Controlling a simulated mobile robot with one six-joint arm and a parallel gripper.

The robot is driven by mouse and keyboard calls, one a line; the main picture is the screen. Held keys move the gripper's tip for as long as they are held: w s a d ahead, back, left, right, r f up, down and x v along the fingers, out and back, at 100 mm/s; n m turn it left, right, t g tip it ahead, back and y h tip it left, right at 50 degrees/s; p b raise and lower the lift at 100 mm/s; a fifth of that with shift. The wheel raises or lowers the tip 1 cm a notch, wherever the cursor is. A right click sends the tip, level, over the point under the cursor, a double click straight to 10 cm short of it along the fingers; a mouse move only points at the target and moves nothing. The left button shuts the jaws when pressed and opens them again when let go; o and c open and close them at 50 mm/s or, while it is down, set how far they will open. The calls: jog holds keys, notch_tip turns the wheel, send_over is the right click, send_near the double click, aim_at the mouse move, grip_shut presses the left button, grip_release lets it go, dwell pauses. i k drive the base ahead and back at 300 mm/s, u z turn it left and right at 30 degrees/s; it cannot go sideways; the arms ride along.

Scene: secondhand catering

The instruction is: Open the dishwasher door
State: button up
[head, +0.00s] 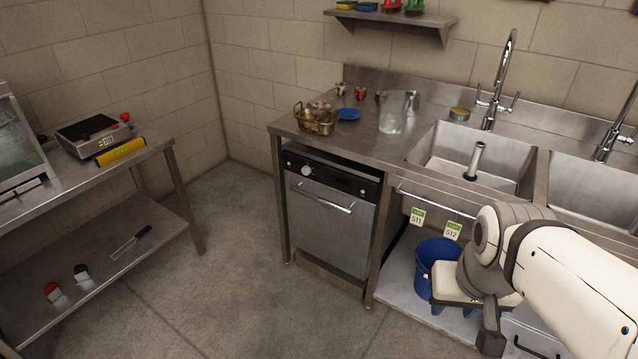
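The dishwasher (329,222) is a steel-fronted unit under the left end of the steel counter. Its door is shut and upright, with a horizontal bar handle (321,198) near the top. A black control panel (333,175) with a pale round knob (306,171) sits above the door. My gripper (490,325) is at the lower right, under my white arm, in front of the sink unit. It is well to the right of the dishwasher and apart from it. My arm partly hides it, and its opening does not show clearly.
A blue bucket (431,262) stands on the shelf under the sinks (452,172). A wire basket (318,122), a blue dish (349,114) and a clear jug (393,111) stand on the counter. A steel table (150,151) is at left. The floor (235,270) before the dishwasher is clear.

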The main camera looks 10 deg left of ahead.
aim_at(330, 219)
jog(key=u, duration=0.55)
jog(key=k, duration=0.65)
jog(key=z, duration=0.65)
jog(key=i, duration=1.65)
jog(key=u, duration=0.55)
